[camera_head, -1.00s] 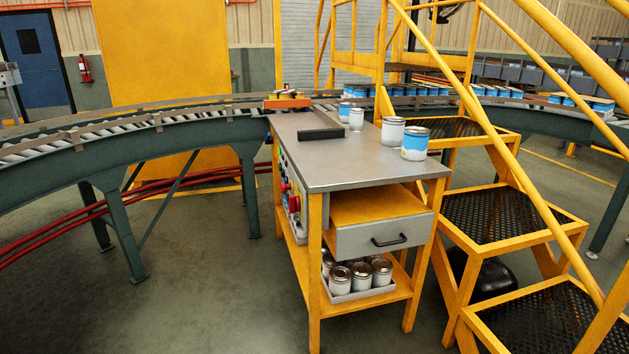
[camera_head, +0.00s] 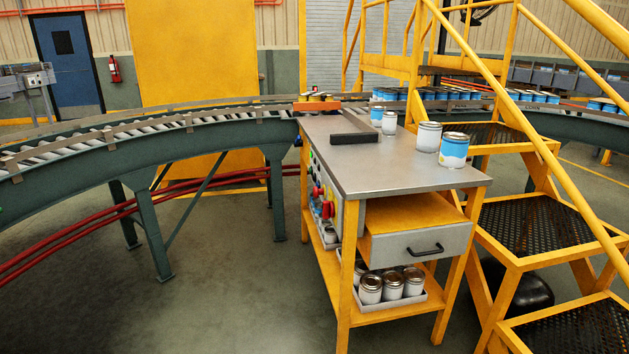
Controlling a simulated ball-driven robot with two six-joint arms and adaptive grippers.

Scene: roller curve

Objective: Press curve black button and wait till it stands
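A control panel (camera_head: 324,183) is on the left side of the metal-topped workbench (camera_head: 395,165), seen at a steep angle. It carries several small coloured buttons, among them red and green ones. I cannot make out a black button at this size. The curved roller conveyor (camera_head: 90,150) runs from the left edge to behind the bench, with a dark green frame and grey rollers. Cans stand on its far part. From this one frame I cannot tell whether the rollers or cans are moving. Neither of my grippers is in view.
Cans such as a blue and white one (camera_head: 454,150) stand on the bench top. The bench drawer (camera_head: 415,243) is pulled out on the front. Yellow stairs (camera_head: 540,225) stand right of the bench. Open floor (camera_head: 225,290) lies in front of the conveyor, left of the bench.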

